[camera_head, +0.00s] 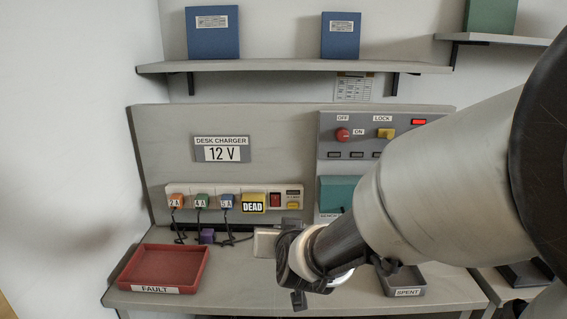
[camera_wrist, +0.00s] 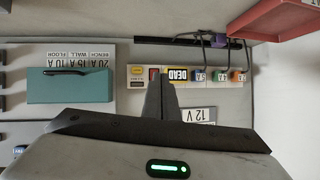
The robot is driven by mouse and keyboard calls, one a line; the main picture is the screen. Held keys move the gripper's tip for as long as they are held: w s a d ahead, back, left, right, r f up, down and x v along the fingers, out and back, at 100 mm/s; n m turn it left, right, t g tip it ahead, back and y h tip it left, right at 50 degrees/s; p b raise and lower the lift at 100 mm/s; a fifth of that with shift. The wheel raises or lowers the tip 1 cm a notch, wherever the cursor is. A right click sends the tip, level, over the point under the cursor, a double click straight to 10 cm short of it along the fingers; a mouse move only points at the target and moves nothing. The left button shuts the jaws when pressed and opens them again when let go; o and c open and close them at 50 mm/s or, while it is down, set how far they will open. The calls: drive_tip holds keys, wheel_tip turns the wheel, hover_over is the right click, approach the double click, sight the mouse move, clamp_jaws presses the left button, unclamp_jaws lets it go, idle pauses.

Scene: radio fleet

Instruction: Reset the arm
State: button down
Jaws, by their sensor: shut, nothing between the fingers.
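My arm reaches in from the right in the head view, over the front of the desk. My gripper (camera_wrist: 160,97) shows in the wrist view with its dark fingers together and nothing between them. In the head view the wrist hides the fingers. Behind it is a power strip (camera_head: 166,189) with orange, green and blue plugs and a yellow DEAD tag (camera_head: 254,203). The DEAD tag also shows in the wrist view (camera_wrist: 177,75), close beside the fingers. I cannot tell whether the fingers touch anything.
A red FAULT tray (camera_head: 150,288) sits at the desk's left. A grey SPENT tray (camera_head: 405,291) is right of my wrist. A panel (camera_head: 330,130) with a red knob and a teal box (camera_head: 338,192) stand behind my arm. A shelf (camera_head: 290,67) holds blue binders.

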drive_tip(key=s+d+r+g+h, duration=0.1)
drive_tip(key=s+d+r+g, duration=0.15)
drive_tip(key=s+d, duration=0.75)
drive_tip(key=s+d+r+g+h, duration=0.15)
drive_tip(key=s+d+g, duration=0.3)
drive_tip(key=s, duration=0.85)
wheel_tip(320, 180, up, 24)
drive_tip(key=p, duration=2.3)
drive_tip(key=shift+d+r+p, duration=0.25)
drive_tip(key=shift+d+p, duration=0.1)
drive_tip(key=shift+p, duration=0.05)
